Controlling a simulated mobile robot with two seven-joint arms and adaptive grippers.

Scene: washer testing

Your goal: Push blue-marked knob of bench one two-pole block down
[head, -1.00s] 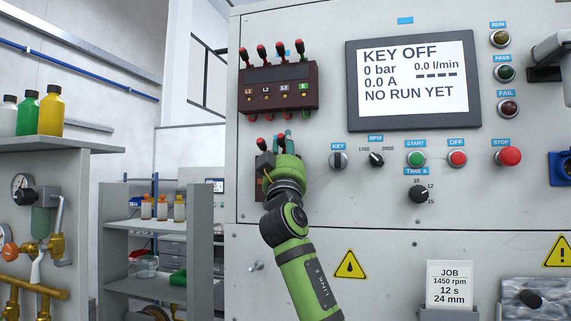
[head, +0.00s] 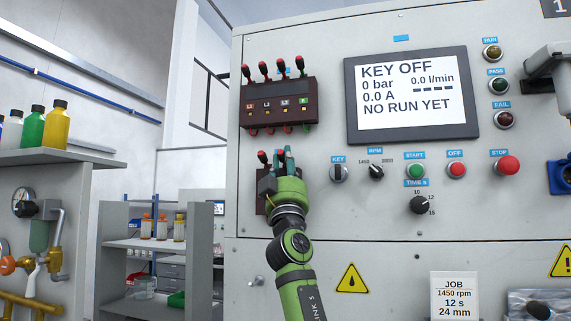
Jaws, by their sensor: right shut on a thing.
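The two-pole block (head: 262,203) is a small dark brown box on the grey panel of the bench, below a larger four-lever block. One red-tipped knob (head: 262,156) of it stands up at its left. My right gripper (head: 286,157) is in front of the block's right side, fingers pointing up, shut on what seems to be the right-hand knob. The fingers and green wrist hide that knob, its colour mark and much of the block. My left gripper is not in view.
The four-lever block (head: 281,103) with red-tipped levers is just above my right gripper. The key switch (head: 338,173) and RPM dial (head: 376,172) are to its right. A screen (head: 408,92) reads KEY OFF. A shelf with bottles (head: 55,125) stands at left.

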